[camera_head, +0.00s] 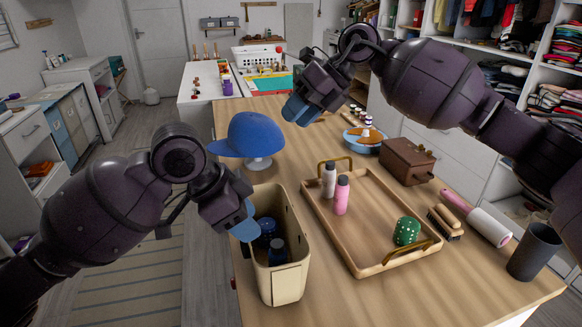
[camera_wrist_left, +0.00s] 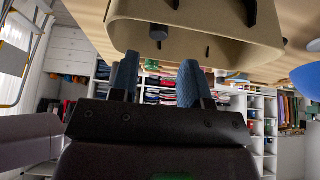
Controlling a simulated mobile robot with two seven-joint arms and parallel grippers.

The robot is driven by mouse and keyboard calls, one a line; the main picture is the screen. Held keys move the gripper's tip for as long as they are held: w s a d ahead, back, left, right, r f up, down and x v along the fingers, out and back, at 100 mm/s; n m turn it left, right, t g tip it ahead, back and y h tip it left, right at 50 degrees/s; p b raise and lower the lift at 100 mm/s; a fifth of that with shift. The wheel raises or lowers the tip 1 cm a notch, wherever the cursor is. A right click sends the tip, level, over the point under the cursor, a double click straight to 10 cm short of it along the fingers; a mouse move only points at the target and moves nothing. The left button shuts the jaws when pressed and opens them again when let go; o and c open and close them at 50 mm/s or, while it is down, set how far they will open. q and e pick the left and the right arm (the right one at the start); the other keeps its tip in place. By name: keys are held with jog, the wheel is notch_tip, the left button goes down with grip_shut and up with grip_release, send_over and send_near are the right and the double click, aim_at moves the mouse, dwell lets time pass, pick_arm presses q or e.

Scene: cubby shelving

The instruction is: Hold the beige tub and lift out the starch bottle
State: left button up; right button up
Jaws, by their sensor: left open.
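The beige tub (camera_head: 283,284) stands upright on the near part of the wooden table. Two dark blue items, a farther one (camera_head: 267,229) and a nearer one (camera_head: 277,251), stand inside it; I cannot tell which is the starch bottle, and their lower parts are hidden. My left gripper (camera_head: 244,222) is at the tub's left rim in the head view. In the left wrist view, its two blue fingers (camera_wrist_left: 158,82) are apart with nothing between them, close to the tub (camera_wrist_left: 215,38). My right gripper (camera_head: 298,109) hangs over the table's far part, away from the tub; its finger gap is unclear.
A blue cap (camera_head: 254,134) on a stand is behind the tub. A brown box (camera_head: 407,162) and a dark cup (camera_head: 535,252) stand farther right.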

aim_at(289, 201)
jog(key=s+f+m+h, duration=0.1)
jog(key=f+h, duration=0.1)
jog(key=f, duration=0.5)
jog(key=s+a+f+m+h, duration=0.1)
jog(key=f+m+h, duration=0.1)
jog(key=f, duration=0.5)
jog(key=s+a+f+m+h, duration=0.1)
jog(key=f+m+h, duration=0.1)
jog(key=f, duration=0.5)
jog(key=shift+s+a+f+g+h, duration=0.2)
jog(key=shift+s+g+h, duration=0.1)
jog(key=shift+h, duration=0.5)
jog(key=shift+c, duration=0.3)
grip_shut()
